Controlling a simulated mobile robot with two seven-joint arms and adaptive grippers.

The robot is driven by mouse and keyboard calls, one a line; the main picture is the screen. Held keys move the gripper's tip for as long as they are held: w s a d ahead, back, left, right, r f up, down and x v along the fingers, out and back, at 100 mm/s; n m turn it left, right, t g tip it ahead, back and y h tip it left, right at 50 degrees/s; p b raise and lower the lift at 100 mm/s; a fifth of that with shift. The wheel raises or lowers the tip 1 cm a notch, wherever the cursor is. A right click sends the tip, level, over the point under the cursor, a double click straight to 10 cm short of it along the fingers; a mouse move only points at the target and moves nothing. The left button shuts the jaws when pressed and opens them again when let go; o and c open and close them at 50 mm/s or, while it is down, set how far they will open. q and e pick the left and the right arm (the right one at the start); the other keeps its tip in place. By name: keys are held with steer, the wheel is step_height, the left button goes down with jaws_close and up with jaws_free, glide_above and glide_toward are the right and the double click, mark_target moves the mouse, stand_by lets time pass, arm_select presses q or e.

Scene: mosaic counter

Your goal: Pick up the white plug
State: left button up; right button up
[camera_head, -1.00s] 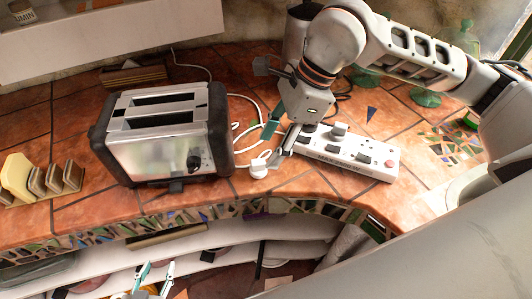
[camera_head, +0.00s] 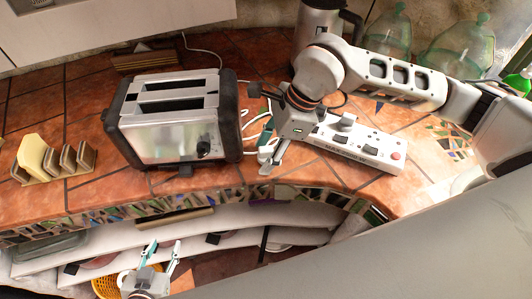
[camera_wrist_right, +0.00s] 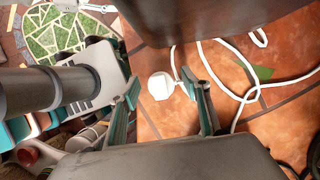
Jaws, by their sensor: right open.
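The white plug (camera_wrist_right: 161,86) lies on the orange tile counter, with its white cord beside it. In the right wrist view it appears between the two teal fingertips of my right gripper (camera_wrist_right: 160,85); I cannot tell whether they touch it. In the head view my right gripper (camera_head: 268,152) is open and low over the counter, between toaster and power strip, and largely hides the plug. My left gripper (camera_head: 163,252) is open and empty, well below the counter near the shelves.
A silver toaster (camera_head: 170,135) stands just left of my right gripper. A white power strip (camera_head: 352,150) with grey adapters lies to the right. A toast rack (camera_head: 55,160) stands far left. The counter's mosaic front edge (camera_head: 235,200) is close.

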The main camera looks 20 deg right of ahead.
steer(key=c, duration=1.1)
steer(key=shift+r, duration=0.15)
